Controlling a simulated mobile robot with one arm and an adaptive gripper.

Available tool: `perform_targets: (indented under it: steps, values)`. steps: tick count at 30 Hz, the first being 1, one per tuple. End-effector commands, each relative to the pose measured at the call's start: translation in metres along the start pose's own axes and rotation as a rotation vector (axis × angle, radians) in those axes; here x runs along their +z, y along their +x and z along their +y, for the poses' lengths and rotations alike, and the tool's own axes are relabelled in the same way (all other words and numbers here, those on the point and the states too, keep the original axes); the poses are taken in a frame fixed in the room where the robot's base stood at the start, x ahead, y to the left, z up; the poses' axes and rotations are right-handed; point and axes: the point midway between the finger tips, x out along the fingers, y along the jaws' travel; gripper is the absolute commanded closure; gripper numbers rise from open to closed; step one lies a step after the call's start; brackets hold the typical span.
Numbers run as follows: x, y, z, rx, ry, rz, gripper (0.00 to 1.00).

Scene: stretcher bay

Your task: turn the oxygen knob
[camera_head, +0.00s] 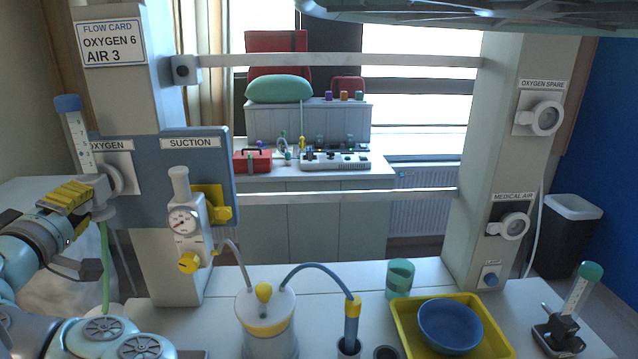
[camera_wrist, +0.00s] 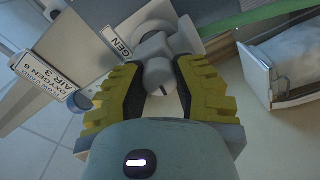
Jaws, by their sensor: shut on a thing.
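In the wrist view, the yellow-and-black fingers of my gripper (camera_wrist: 160,82) are shut on the round grey oxygen knob (camera_wrist: 159,73), one on each side. In the head view the fingers hide the knob, and its turn position cannot be read. The flow card (camera_head: 110,41) above reads OXYGEN 6, AIR 3.
The suction regulator (camera_head: 184,222) with its yellow knob is just right of the flowmeter. A green hose (camera_head: 105,265) hangs below it. A suction jar (camera_head: 266,325) and a yellow tray (camera_head: 409,318) with a blue bowl (camera_head: 450,327) stand on the counter.

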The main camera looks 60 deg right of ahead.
Motion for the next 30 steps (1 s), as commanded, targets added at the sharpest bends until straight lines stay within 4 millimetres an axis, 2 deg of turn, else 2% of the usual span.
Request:
perform_targets:
  steps: [15, 22, 30]
  values:
    - [-0.0012, -0.0003, -0.0001, -0.002, -0.457, 0.002, 1.00]
    - [-0.0005, -0.0002, -0.0018, -0.005, -0.588, 0.002, 1.00]
    - [-0.0003, -0.0003, -0.0031, -0.006, -0.659, 0.004, 1.00]
